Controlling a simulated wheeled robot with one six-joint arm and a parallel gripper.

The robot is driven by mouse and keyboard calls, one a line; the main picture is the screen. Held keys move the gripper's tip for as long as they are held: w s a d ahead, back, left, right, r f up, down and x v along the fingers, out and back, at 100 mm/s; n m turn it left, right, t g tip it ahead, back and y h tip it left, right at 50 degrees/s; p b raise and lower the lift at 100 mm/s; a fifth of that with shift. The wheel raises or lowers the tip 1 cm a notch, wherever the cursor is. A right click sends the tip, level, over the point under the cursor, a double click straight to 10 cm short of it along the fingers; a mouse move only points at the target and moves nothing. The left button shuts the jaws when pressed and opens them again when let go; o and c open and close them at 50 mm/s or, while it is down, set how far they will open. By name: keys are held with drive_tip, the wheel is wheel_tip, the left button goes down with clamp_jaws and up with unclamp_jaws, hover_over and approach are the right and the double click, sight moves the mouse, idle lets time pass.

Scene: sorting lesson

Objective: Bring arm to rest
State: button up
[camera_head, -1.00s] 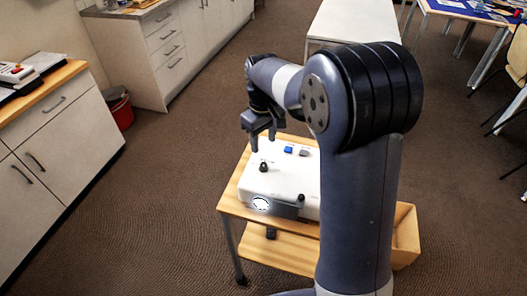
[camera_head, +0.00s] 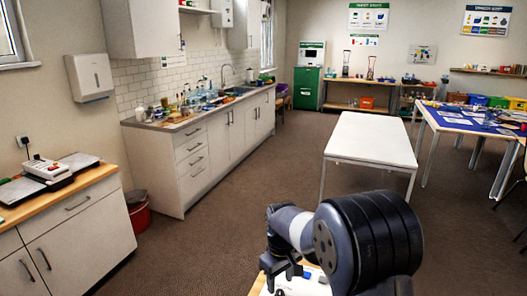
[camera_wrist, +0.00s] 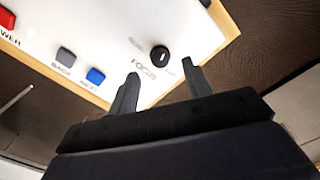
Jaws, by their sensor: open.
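My gripper (camera_wrist: 161,88) is open and empty in the wrist view, its two fingers apart. Past the fingertips is a white device (camera_wrist: 120,30) on a wooden-edged stand. A black focus knob (camera_wrist: 160,55) shows near the fingertips, apart from them as far as I can tell. A blue button (camera_wrist: 96,75), a grey button (camera_wrist: 66,54) and a red button (camera_wrist: 7,18) are on its top. In the head view my arm is at the bottom, bent over the stand (camera_head: 257,285), and the gripper is low and partly cut off by the edge.
A white table (camera_head: 372,138) stands ahead. Cabinets with a sink counter (camera_head: 190,165) run along the left wall, and a red bin (camera_head: 139,213) stands beside them. A wooden-topped cabinet (camera_head: 85,230) is at near left. Brown floor (camera_head: 225,225) lies open between.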

sight(280, 292)
wheel_tip(280, 292, down, 4)
drive_tip(key=shift+r, duration=0.2)
drive_tip(key=shift+f+p, duration=0.2)
drive_tip(key=shift+p, duration=0.1)
drive_tip(key=shift+m, duration=0.9)
